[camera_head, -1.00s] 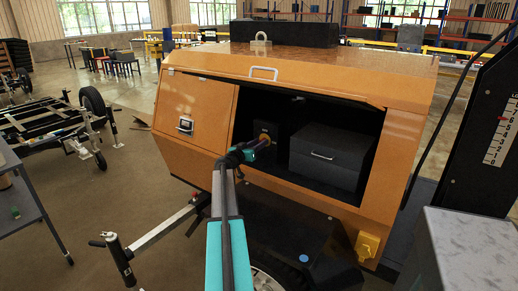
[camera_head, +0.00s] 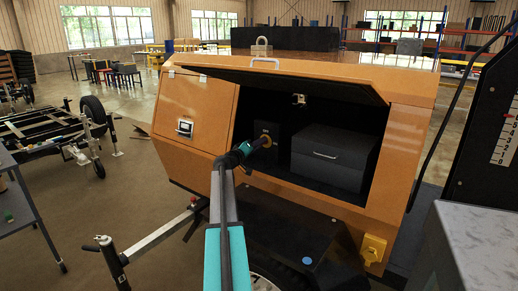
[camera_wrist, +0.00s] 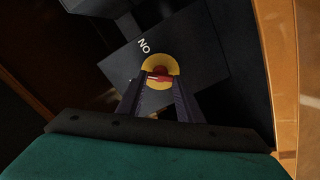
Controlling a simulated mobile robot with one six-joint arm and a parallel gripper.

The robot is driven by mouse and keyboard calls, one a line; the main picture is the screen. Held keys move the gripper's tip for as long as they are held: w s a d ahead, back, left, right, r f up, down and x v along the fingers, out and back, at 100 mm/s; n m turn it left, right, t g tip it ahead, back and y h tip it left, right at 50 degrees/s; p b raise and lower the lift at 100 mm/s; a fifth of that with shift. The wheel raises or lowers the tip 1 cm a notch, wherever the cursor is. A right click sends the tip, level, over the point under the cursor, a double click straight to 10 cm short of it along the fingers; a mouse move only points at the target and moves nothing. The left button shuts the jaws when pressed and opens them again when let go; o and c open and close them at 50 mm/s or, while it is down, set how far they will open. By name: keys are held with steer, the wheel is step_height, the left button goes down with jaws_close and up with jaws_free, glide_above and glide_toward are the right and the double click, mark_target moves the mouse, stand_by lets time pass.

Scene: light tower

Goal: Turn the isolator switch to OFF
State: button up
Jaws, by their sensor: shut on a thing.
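The isolator switch shows in the wrist view as a red handle (camera_wrist: 158,77) on a round yellow plate (camera_wrist: 162,66), mounted on a dark grey box. White "ON" lettering (camera_wrist: 144,46) is on the box beside the plate, turned relative to the picture. My gripper (camera_wrist: 158,90) has its two dark fingers on either side of the red handle and is shut on it. In the head view my gripper (camera_head: 261,144) reaches into the open compartment, at the front of the dark switch box (camera_head: 267,130). The fingers partly hide the plate's lower side.
The orange housing (camera_head: 192,100) surrounds the compartment, with a raised flap (camera_head: 300,82) above the arm. A dark grey case (camera_head: 333,158) stands right of the switch box. A tow bar (camera_head: 165,234) is at lower left, and a grey block (camera_head: 478,245) at lower right.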

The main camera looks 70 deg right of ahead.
steer(key=shift+w+d+n, duration=0.1)
steer(key=shift+n, duration=3.7)
steer(key=o, duration=1.1)
steer(key=shift+f, duration=0.1)
steer(key=v, duration=1.3)
steer(key=shift+a, duration=0.4)
